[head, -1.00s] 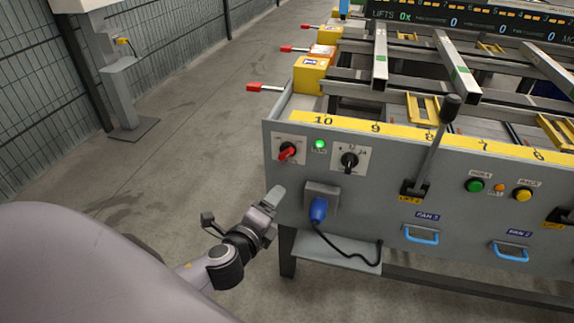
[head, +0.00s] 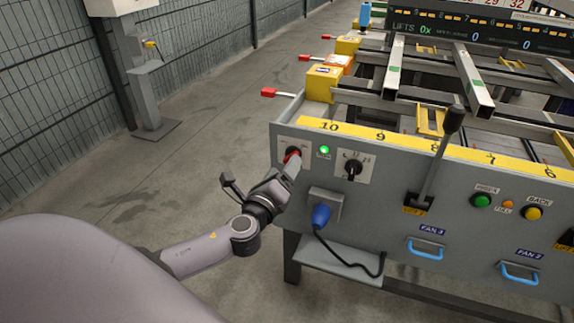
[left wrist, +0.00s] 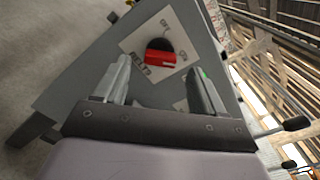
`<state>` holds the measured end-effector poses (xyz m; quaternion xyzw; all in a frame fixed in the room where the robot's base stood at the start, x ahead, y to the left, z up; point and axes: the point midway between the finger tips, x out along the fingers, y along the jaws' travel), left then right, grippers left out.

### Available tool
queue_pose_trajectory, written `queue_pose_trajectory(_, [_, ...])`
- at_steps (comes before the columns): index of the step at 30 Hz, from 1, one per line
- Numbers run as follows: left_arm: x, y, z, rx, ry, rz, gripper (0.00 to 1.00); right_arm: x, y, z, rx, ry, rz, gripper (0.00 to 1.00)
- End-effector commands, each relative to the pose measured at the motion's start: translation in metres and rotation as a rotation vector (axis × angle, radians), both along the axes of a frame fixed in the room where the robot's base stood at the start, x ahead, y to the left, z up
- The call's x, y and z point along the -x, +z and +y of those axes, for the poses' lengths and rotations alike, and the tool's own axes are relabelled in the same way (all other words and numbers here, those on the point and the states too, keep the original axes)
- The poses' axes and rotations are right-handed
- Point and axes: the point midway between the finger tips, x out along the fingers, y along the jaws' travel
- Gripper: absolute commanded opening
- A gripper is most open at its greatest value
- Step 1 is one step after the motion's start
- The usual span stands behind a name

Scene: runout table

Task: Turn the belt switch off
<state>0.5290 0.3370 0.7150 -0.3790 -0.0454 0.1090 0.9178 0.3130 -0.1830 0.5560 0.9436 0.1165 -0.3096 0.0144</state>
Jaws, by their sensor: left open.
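The belt switch (head: 290,155) is a red rotary handle on a black round base with a pale plate, at the left end of the grey panel. It is partly hidden behind my left gripper (head: 291,168) in the head view. In the left wrist view the red handle (left wrist: 160,57) shows just beyond and between the fingertips, with the plate lettering beside it. My left gripper (left wrist: 160,75) is open, its fingers apart on either side of the switch. I cannot tell whether they touch it. A green lamp (head: 324,150) beside the switch is lit. My right gripper is not in view.
A black rotary switch (head: 353,169) sits just right of the lamp. Below are a blue plug (head: 321,214) with a cable and a tall black-handled lever (head: 438,160) further right. Open floor lies left of the table, up to a mesh fence (head: 55,110).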

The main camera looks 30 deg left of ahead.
Motion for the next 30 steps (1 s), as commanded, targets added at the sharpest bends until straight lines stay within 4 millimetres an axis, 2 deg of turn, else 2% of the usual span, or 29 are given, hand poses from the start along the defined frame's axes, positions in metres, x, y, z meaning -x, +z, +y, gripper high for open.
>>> queue_pose_trajectory(3, [-0.014, 0.0, 0.003, 0.002, 0.0, 0.0, 0.7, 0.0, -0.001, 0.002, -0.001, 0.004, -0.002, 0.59])
queue_pose_trajectory(7, [-0.024, 0.0, 0.005, 0.002, 0.0, 0.0, 0.7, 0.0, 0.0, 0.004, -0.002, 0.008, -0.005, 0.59])
queue_pose_trajectory(18, [-0.029, 0.0, 0.006, 0.002, 0.0, 0.001, 0.7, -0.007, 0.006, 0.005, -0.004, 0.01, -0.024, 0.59])
queue_pose_trajectory(19, [-0.029, 0.0, 0.006, 0.002, 0.0, 0.001, 0.67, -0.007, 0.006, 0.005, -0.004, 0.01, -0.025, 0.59])
queue_pose_trajectory(24, [-0.029, 0.0, 0.007, 0.002, 0.0, 0.001, 0.14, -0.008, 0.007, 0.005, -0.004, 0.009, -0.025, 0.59])
queue_pose_trajectory(30, [-0.028, -0.001, 0.007, 0.008, 0.0, -0.001, 0.14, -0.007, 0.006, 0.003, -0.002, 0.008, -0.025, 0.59])
